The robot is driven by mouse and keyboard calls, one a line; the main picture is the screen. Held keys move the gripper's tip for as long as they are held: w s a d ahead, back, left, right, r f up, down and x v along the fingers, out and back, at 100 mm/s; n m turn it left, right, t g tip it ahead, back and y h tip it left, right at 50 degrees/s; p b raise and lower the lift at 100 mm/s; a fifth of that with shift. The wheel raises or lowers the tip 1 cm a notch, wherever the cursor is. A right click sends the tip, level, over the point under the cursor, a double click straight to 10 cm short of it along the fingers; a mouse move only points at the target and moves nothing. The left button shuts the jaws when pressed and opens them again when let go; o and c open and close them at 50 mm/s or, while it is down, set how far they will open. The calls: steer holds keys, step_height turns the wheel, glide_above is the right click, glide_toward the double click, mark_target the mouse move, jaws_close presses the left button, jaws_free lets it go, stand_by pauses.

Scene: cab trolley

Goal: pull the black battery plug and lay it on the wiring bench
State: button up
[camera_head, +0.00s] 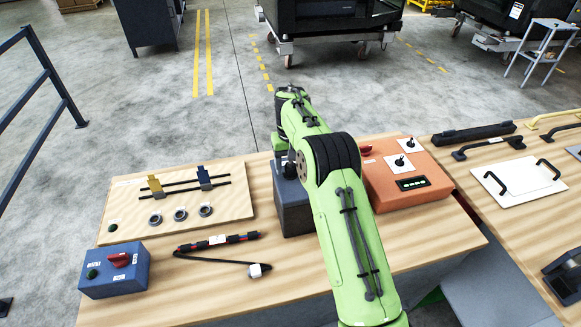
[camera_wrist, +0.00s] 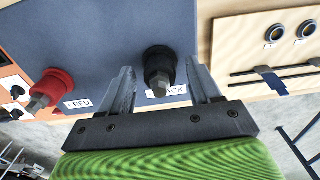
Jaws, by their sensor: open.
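The black battery plug (camera_wrist: 159,66) sticks out of the face of the blue-grey battery box (camera_wrist: 112,38) in the wrist view, above a partly covered label ending in "ACK". My gripper (camera_wrist: 160,78) is open, with one finger on each side of the black plug and visible gaps; it is not closed on it. A red plug (camera_wrist: 52,84) with a "RED" label sits on the same face to the left. In the head view the box (camera_head: 290,208) stands on the wooden wiring bench (camera_head: 310,277); my arm hides the plugs and my gripper.
A wooden board (camera_head: 232,205) with clips and rings, a blue switch box (camera_head: 113,270) and a cable bundle (camera_head: 218,242) lie left of the battery box. An orange control box (camera_head: 405,185) stands right. Bare bench shows at the front middle.

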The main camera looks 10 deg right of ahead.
stand_by(0.3)
jaws_close()
stand_by(0.4)
steer(key=shift+r+p, duration=0.1)
steer(key=shift+p, duration=0.2)
steer(key=shift+r+p, duration=3)
steer(key=shift+p, duration=0.05)
steer(key=shift+f, duration=0.1)
